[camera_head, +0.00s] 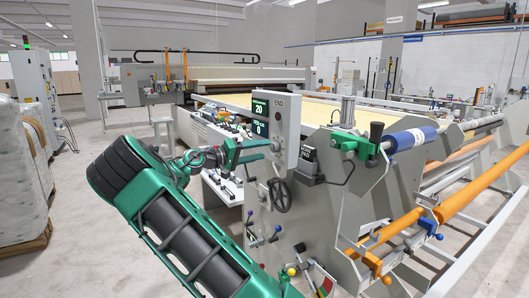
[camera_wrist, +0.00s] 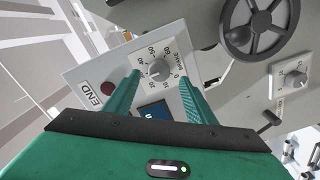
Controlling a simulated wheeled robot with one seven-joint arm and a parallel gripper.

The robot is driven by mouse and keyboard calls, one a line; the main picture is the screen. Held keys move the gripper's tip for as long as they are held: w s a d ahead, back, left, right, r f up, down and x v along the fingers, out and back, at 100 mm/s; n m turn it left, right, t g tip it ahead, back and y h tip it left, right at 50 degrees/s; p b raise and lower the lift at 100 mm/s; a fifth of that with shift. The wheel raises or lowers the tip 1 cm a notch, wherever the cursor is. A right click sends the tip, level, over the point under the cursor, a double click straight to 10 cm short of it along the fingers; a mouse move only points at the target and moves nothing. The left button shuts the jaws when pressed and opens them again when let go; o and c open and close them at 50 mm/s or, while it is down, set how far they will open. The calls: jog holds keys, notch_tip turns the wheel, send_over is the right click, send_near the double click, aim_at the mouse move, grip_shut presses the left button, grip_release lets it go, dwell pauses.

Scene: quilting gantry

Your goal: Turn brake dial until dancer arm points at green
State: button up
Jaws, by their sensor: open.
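The brake dial (camera_wrist: 158,70) is a small grey knob on a numbered white plate, set in a pale control box (camera_head: 284,130). My gripper (camera_wrist: 159,78) is open, with one green finger on each side of the dial; I cannot tell whether either finger touches it. In the head view my gripper (camera_head: 258,150) reaches the box's lower part, and the dial is hard to make out there. A red and green scale (camera_head: 323,283) sits low on the machine frame. The dancer arm's pointing direction is too small and unclear to tell.
The display (camera_head: 260,118) shows 20 and 0. A blue roll (camera_head: 410,138) and orange bars (camera_head: 480,185) are at right.

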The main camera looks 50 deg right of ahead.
aim_at(272, 149)
jog(key=shift+x, duration=1.9)
jog(key=shift+c, duration=0.5)
jog(key=c, duration=0.9)
jog(key=shift+c, duration=0.2)
jog(key=shift+f, duration=0.1)
jog(key=shift+w+a+f+m, duration=0.1)
jog(key=shift+f+m, duration=0.05)
jog(key=shift+m, duration=3.15)
